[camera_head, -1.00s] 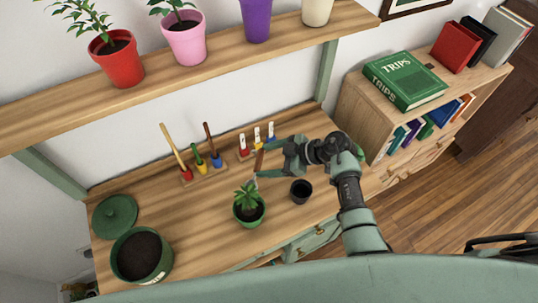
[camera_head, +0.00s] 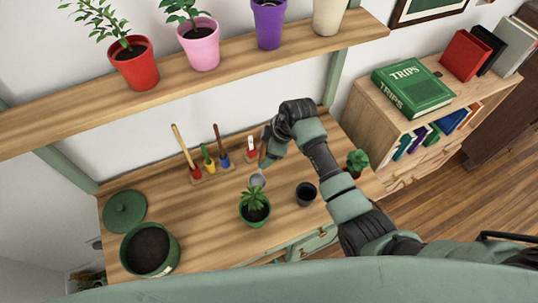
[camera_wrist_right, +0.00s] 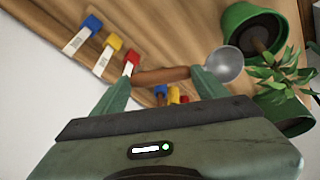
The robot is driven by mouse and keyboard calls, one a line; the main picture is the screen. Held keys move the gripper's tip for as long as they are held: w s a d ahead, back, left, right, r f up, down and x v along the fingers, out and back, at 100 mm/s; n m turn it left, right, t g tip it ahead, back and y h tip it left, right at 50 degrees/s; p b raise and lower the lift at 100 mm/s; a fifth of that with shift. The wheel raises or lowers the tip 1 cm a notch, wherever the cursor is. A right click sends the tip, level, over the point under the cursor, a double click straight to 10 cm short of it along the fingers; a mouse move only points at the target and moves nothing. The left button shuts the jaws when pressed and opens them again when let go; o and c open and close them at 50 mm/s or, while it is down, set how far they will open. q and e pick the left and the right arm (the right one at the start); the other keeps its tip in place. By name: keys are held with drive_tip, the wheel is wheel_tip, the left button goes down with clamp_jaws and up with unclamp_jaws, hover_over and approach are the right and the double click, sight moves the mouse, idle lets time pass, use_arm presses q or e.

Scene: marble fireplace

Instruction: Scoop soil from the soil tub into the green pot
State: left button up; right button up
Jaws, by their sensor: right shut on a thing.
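My right gripper (camera_head: 266,152) is shut on the brown handle of a scoop, above the desk behind the green pot. The scoop's round metal bowl (camera_head: 258,180) points toward the pot; in the right wrist view the bowl (camera_wrist_right: 223,64) looks empty. The green pot (camera_head: 256,220) holds a leafy plant (camera_head: 253,198). The green soil tub (camera_head: 170,262), filled with dark soil (camera_head: 148,250), stands open at the desk's front left. My left gripper is not in view.
The tub's green lid (camera_head: 125,211) lies behind the tub. A rack of tools (camera_head: 207,170) and a label holder (camera_head: 252,147) stand along the wall. The desk between tub and green pot is clear.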

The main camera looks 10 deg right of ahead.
sight(263, 143)
drive_tip(key=shift+w+h, duration=0.3)
drive_tip(key=shift+w, duration=0.15)
drive_tip(key=shift+w+a+b, duration=0.15)
drive_tip(key=shift+w+b, duration=0.2)
drive_tip(key=shift+b, duration=0.05)
drive_tip(key=shift+w+g+h+b, duration=0.3)
drive_tip(key=shift+w+h+b, duration=0.15)
drive_tip(key=shift+w+h, duration=0.2)
drive_tip(key=shift+w+a+f+b, duration=0.15)
drive_tip(key=shift+w+a+b, duration=0.1)
drive_tip(key=shift+b, duration=0.15)
drive_tip(key=shift+w+h+b, duration=0.45)
drive_tip(key=shift+w+b, duration=0.1)
drive_tip(key=shift+b, duration=0.15)
drive_tip(key=shift+w+a+g+h+b, duration=0.1)
drive_tip(key=shift+w+g+h+b, duration=0.35)
drive_tip(key=shift+w+b, duration=0.75)
drive_tip(key=shift+s+r+b, duration=0.2)
drive_tip(key=shift+s+b, duration=0.1)
drive_tip(key=shift+s, duration=0.05)
drive_tip(key=shift+s, duration=0.1)
